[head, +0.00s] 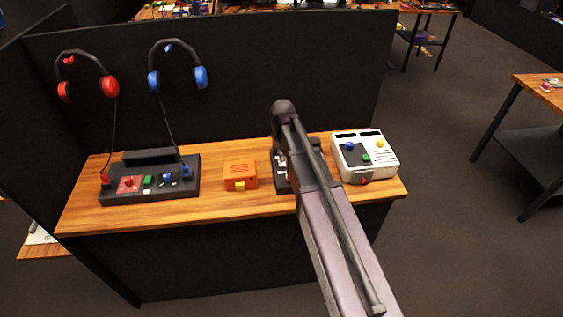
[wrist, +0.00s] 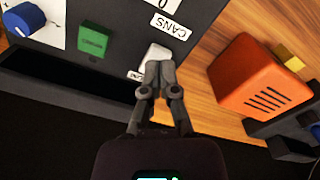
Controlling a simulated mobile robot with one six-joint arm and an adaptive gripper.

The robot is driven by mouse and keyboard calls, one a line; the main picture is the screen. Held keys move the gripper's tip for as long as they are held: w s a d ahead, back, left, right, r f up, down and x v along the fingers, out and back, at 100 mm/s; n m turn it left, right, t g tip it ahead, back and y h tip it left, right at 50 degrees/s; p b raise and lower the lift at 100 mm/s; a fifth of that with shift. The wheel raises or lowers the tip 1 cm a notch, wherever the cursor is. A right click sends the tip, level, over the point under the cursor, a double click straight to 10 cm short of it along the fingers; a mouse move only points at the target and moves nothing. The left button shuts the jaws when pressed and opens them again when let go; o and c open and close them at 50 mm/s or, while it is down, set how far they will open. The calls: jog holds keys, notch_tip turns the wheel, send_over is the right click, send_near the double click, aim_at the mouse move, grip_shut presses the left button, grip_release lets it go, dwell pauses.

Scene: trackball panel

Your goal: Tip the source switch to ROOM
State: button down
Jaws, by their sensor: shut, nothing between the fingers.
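A white rocker switch (wrist: 157,54) sits on a dark panel (wrist: 118,22) in the wrist view. A CANS label (wrist: 170,27) lies on one side of it. A second small label (wrist: 136,75), partly hidden by my fingers, is too covered to read. My gripper (wrist: 160,64) is shut and empty, its fingertips at the switch's near edge; I cannot tell whether they touch it. Which way the switch is tipped is unclear. In the head view my arm covers most of the panel (head: 282,185), and my gripper is hidden.
On the panel are a green button (wrist: 93,40) and a blue knob (wrist: 24,18). An orange box (head: 240,173) stands left of the panel in the head view, a white device (head: 364,155) right of it. A black console (head: 150,193) is further left. A dark partition stands behind.

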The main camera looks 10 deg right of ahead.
aim_at(283, 164)
jog(key=shift+f+b, duration=0.95)
jog(key=shift+f, duration=0.05)
dwell(0.8)
jog(key=shift+r, duration=0.1)
jog(key=shift+r+p, duration=3.45)
jog(key=shift+p, duration=0.1)
jog(key=s+d+m, duration=0.2)
jog(key=s+m, duration=0.1)
jog(key=s, duration=0.6)
jog(key=s+d+m, duration=0.3)
jog(key=s, duration=0.5)
jog(key=shift+s+d, duration=0.3)
jog(key=shift+s, duration=0.05)
